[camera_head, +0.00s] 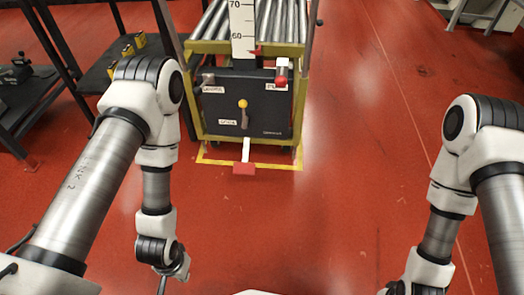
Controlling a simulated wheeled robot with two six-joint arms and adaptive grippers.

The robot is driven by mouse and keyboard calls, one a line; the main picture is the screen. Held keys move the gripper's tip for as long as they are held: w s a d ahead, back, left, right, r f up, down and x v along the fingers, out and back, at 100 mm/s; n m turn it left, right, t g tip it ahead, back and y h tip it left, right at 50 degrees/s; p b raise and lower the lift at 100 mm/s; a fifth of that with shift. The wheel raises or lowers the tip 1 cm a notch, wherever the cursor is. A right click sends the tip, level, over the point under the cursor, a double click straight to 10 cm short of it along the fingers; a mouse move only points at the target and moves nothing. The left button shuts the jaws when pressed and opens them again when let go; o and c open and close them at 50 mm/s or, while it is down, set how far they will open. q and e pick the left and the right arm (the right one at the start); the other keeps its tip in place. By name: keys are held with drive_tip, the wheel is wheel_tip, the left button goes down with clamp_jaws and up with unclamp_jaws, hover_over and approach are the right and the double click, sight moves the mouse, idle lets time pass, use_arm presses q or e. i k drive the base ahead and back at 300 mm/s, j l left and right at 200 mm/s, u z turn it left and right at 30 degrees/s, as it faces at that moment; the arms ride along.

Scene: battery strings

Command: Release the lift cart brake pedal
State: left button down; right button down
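The lift cart (193,95) stands ahead of me, with a yellow frame, a dark front panel (265,108) and rollers on top. The brake pedal (244,168) is red, on a white lever that sticks out low at the cart's front, just above the floor. My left gripper (162,286) hangs at the bottom edge, below and left of the pedal and apart from it. Its fingertips are cut off, so its opening cannot be told. My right arm comes in at the right; its gripper lies below the frame.
The panel carries a yellow-knobbed lever (243,104) and a red knob (281,81). A height scale (242,30) stands above it. Dark shelving (97,75) with small yellow items is at the left. The red floor (350,170) right of the cart is clear.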

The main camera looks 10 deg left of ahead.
sight(244, 168)
drive_tip(key=i+j+z, duration=0.15)
drive_tip(key=j+z, duration=0.15)
drive_tip(key=j, duration=1.3)
drive_tip(key=j+z, duration=0.25)
drive_tip(key=j, duration=1.7)
drive_tip(key=i+j, duration=0.1)
drive_tip(key=j, duration=0.3)
drive_tip(key=i, duration=0.4)
